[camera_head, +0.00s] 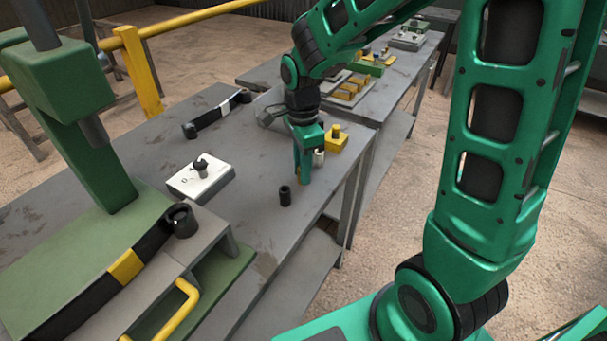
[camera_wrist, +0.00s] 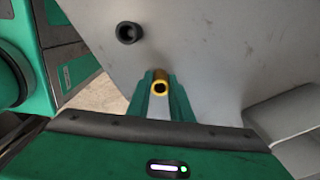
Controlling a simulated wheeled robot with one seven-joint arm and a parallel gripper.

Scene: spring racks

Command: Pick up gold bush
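The gold bush (camera_wrist: 160,87) is a small hollow cylinder, seen end-on in the wrist view between the green fingertips. My gripper (camera_wrist: 160,95) has one finger on each side of it, with no clear gap, and looks shut on it. In the head view my gripper (camera_head: 303,178) points straight down near the right edge of the grey table (camera_head: 235,215). There the bush is mostly hidden by the fingers. I cannot tell whether the bush touches the table.
A black bush (camera_head: 285,196) stands close by on the table, also in the wrist view (camera_wrist: 129,33). A pale cylinder (camera_head: 319,158) and a yellow block (camera_head: 337,140) are just behind my gripper.

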